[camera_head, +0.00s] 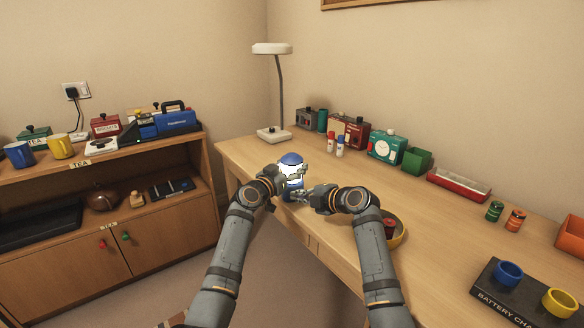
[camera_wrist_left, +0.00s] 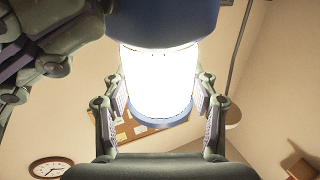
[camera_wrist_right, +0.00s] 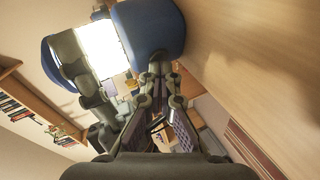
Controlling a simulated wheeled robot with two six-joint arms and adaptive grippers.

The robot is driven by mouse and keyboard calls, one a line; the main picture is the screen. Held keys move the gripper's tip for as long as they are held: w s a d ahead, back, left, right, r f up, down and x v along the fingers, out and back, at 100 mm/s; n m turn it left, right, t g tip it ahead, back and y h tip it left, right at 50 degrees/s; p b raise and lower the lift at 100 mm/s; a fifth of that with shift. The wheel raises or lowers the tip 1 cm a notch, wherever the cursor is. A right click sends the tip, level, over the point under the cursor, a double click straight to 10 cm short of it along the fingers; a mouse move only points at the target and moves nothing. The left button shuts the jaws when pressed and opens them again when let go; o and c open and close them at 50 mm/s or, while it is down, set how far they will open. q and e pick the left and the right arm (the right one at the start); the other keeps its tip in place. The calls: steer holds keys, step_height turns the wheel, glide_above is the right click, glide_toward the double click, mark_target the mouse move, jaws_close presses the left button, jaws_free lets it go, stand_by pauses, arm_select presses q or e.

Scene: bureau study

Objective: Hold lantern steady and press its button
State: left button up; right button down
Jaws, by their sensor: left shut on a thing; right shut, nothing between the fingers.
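The lantern (camera_head: 291,159) stands upright near the desk's front edge, with a blue cap, a white glowing body and a blue base. My left gripper (camera_head: 289,174) is shut around its body; in the left wrist view a finger sits on each side of the bright lantern body (camera_wrist_left: 156,82). My right gripper (camera_head: 301,196) is shut and empty, low at the lantern's near right side. In the right wrist view its closed fingertips (camera_wrist_right: 160,72) are at the blue base (camera_wrist_right: 150,28); I cannot tell whether they touch. The button is hidden.
A white desk lamp (camera_head: 273,134) stands behind the lantern. A red and a white small bottle (camera_head: 340,146), a teal clock (camera_head: 386,146) and a red tray (camera_head: 459,187) line the back. The middle of the desk (camera_head: 420,212) is clear.

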steer(key=shift+s+d, duration=0.1)
steer(key=shift+s, duration=0.2)
steer(key=shift+s+d, duration=0.25)
steer(key=shift+s, duration=0.75)
steer(key=shift+s+d, duration=0.2)
steer(key=shift+s, duration=0.75)
steer(key=shift+s+d, duration=0.25)
steer(key=shift+s, duration=0.75)
arm_select(q)
steer(key=o, duration=1.5)
